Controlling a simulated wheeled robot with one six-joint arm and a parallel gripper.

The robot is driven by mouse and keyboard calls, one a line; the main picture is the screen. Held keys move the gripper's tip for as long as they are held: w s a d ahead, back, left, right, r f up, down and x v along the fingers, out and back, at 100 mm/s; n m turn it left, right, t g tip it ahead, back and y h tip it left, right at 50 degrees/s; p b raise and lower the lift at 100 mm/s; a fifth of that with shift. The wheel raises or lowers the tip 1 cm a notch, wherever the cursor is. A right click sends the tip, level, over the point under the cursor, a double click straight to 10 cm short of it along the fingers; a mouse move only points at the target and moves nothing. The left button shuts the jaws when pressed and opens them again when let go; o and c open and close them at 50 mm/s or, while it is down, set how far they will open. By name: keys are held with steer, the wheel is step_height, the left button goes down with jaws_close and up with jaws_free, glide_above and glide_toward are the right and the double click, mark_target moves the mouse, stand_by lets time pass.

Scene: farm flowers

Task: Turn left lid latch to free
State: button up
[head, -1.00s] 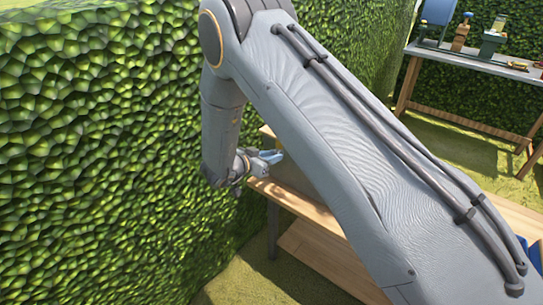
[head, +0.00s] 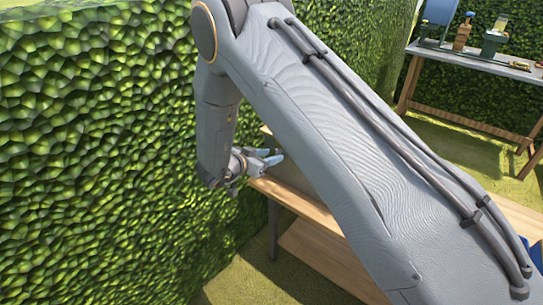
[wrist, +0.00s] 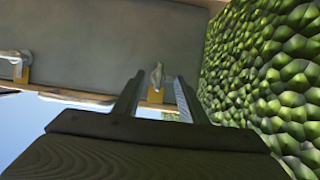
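In the wrist view, a small grey metal latch (wrist: 157,76) on a yellow-brown mount sits at the edge of a dark grey panel (wrist: 110,40). It is the latch nearer the hedge. My gripper (wrist: 157,88) is open, with one finger on each side of this latch, and no contact is clear. A second, similar latch (wrist: 17,62) is at the left of the wrist view. In the head view, my gripper (head: 272,158) is by the near left end of the wooden bench; the latches cannot be made out there.
A green hedge (head: 90,150) stands close to the left of my arm; it also fills the right of the wrist view (wrist: 270,70). A wooden bench (head: 300,205) lies behind and below my arm. A table (head: 470,62) with several items stands at the back right.

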steer(key=v, duration=0.6)
steer(key=shift+b, duration=0.35)
steer(key=w+d+r+n+y, duration=0.2)
steer(key=w+r+y, duration=0.2)
steer(key=w, duration=0.1)
steer(key=s+d+r+n+g+y, duration=0.2)
steer(key=s+d+r+y, duration=0.1)
steer(key=s+d+y, duration=0.1)
steer(key=s+d+r+n+g, duration=0.1)
steer(key=s+d+g, duration=0.1)
steer(key=s+d, duration=0.4)
steer(key=s+d+n+g, duration=0.1)
steer(key=s+d+g, duration=0.2)
steer(key=s, duration=1)
steer(key=s+d+r+n+g, duration=0.1)
steer(key=s+d+g, duration=0.2)
steer(key=s+d, duration=0.6)
steer(key=shift+s+r, duration=0.25)
steer(key=shift+r, duration=0.05)
steer(key=shift+s+d, duration=0.1)
steer(key=shift+d, duration=0.05)
steer(key=shift+c, duration=0.9)
steer(key=shift+d, duration=0.1)
